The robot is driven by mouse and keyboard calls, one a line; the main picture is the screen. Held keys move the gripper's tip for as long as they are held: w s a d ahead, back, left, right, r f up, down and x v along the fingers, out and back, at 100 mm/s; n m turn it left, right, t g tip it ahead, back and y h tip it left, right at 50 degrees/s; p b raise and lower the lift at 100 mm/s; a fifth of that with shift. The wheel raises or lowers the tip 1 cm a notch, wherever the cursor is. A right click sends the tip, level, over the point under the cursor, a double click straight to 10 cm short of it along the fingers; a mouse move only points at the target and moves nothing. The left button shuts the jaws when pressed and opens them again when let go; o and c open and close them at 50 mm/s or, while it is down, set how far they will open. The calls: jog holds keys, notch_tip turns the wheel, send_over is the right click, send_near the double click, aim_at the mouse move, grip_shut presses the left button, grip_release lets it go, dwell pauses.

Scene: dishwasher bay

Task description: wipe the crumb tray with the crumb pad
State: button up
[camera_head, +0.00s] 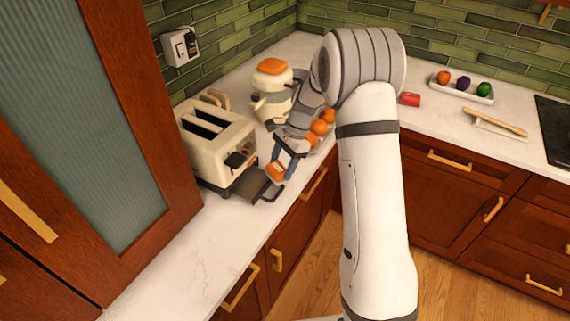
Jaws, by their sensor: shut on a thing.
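The cream toaster (222,150) stands on the left counter. A dark crumb tray (262,189) with a handle sticks out low from its right side. My gripper (283,161) is beside the toaster, just above and behind the tray's outer end. It is shut on a small orange block, which looks like the crumb pad (277,171). The pad is at the tray's far edge; I cannot tell whether it touches the tray. Any crumbs are too small to see.
A cream appliance with an orange top (271,88) stands behind the toaster, with oranges (320,127) beside my wrist. A white fruit tray (465,94), a red box (410,99) and a wooden-handled tool (495,122) lie on the back counter. The front left counter (190,245) is clear.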

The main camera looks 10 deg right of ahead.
jog(key=shift+s+a, duration=1.05)
jog(key=shift+s, duration=0.3)
jog(key=shift+s+a, duration=1.05)
jog(key=shift+s, duration=0.3)
jog(key=shift+s+a+b, duration=0.4)
jog(key=shift+s+a, duration=0.7)
jog(key=shift+s, duration=0.25)
jog(key=shift+r, duration=0.1)
jog(key=shift+w+d, duration=0.1)
jog(key=shift+w, duration=0.2)
jog(key=shift+w+d+p, duration=0.35)
jog(key=shift+w+d, duration=0.6)
jog(key=shift+w, duration=0.3)
jog(key=shift+w+d+p, duration=0.4)
jog(key=shift+w+d, duration=0.55)
jog(key=shift+w, duration=0.25)
jog(key=shift+w+d+p, duration=0.35)
jog(key=shift+w+d, duration=0.6)
jog(key=shift+w, duration=0.3)
jog(key=shift+w+d+f, duration=0.2)
jog(key=shift+f, duration=0.1)
jog(key=shift+s, duration=0.15)
